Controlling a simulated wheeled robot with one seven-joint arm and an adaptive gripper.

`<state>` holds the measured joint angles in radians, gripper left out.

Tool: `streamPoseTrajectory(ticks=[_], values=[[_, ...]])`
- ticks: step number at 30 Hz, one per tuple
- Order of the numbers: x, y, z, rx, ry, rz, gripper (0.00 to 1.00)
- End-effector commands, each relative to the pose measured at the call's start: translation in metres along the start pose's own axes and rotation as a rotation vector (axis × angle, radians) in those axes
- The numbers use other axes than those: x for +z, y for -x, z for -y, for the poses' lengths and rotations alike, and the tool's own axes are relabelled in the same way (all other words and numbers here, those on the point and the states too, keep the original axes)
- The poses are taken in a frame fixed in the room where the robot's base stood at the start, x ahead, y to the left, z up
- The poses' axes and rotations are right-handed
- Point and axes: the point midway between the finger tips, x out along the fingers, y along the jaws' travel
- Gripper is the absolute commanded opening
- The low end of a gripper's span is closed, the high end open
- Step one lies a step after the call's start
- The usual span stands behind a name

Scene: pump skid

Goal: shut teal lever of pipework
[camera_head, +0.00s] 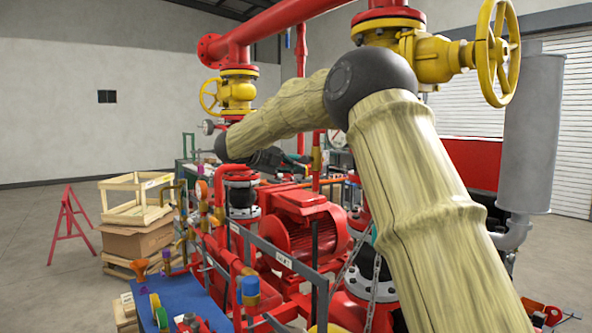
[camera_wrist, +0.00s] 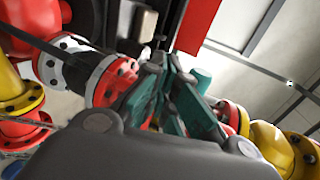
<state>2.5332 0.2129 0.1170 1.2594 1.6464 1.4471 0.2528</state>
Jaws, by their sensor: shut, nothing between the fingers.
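My gripper (camera_wrist: 163,70) is shut in the wrist view, its grey and teal-green fingers drawn together with nothing held. A teal block (camera_wrist: 201,82) shows right beside the fingertips; I cannot tell whether it is the lever or part of a finger. A red flange (camera_wrist: 115,80) on a pipe lies just left of the fingers. In the head view a small teal strip (camera_head: 362,243) shows beside my lower arm, mostly hidden; I cannot tell if it is the lever. The gripper is hard to make out there, among dark parts behind my forearm.
A red motor (camera_head: 303,228) and red pipework fill the centre. Yellow valves with handwheels (camera_head: 495,52) stand above. A grey rail (camera_head: 275,255) and a chain (camera_head: 373,290) are in front. A wooden crate (camera_head: 135,198) on boxes stands left. Open floor lies at far left.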

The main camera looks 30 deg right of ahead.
Motion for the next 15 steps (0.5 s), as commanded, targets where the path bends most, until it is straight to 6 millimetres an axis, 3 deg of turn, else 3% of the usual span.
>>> streamPoseTrajectory(ticks=[15], values=[[-0.0005,-0.0019,-0.0111,-0.001,0.000,0.000,0.00]])
